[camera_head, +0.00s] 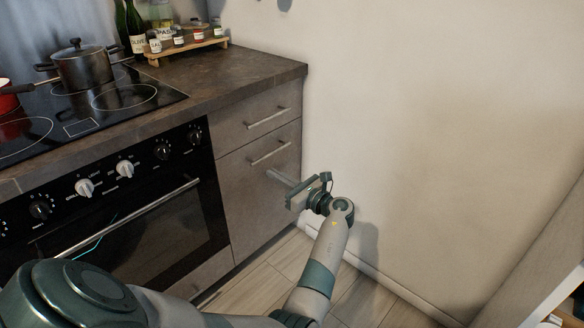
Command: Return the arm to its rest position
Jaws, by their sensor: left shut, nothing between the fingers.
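My left arm (323,258) enters from the bottom left, reaches across the lower middle and bends up toward the cabinet. My left gripper (277,178) is at its end, pointing left, with its fingers shut and nothing between them. In the picture it overlaps the grey cabinet front, just below the lower drawer handle (271,152). I cannot tell how far it is from the cabinet face. My right gripper is not in view.
An oven (110,215) with knobs and a cooktop (120,96) are on the left. A pot (82,68) stands on the cooktop. Bottles and a jar rack (185,46) stand at the back. A bare wall (430,120) is on the right. Floor (262,285) shows below the cabinet.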

